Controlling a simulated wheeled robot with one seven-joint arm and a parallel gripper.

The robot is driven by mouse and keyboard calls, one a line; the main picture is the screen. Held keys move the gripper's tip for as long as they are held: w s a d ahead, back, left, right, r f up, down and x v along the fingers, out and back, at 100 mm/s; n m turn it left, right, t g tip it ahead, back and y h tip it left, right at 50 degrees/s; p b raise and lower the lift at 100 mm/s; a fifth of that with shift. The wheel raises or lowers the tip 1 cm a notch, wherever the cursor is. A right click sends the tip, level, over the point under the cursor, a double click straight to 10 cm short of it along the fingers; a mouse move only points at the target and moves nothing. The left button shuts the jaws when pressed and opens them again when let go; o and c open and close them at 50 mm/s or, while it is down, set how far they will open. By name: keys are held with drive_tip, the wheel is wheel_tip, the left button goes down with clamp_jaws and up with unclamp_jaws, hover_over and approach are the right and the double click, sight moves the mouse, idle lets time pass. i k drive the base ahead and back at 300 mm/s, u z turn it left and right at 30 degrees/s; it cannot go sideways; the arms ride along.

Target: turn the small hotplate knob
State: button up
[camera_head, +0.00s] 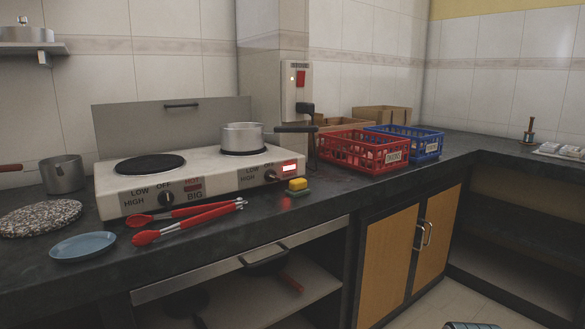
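A white two-plate hotplate unit (225,178) stands on the dark counter. The small hotplate knob (271,176) is a dark round knob on the right of its front panel, beside a brightly lit red indicator (290,168). The big plate (150,164) is bare.
Red-handled tongs (187,222) and a yellow-green sponge (298,185) lie before the unit. A blue plate (83,246), speckled round board (40,217) and steel pot (62,175) are left. Red (362,150) and blue (427,143) crates stand right. An unclear striped object (465,325) shows below.

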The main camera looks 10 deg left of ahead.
sight(271, 174)
drive_tip(key=u, duration=0.45)
drive_tip(key=i, duration=0.65)
drive_tip(key=u, duration=0.5)
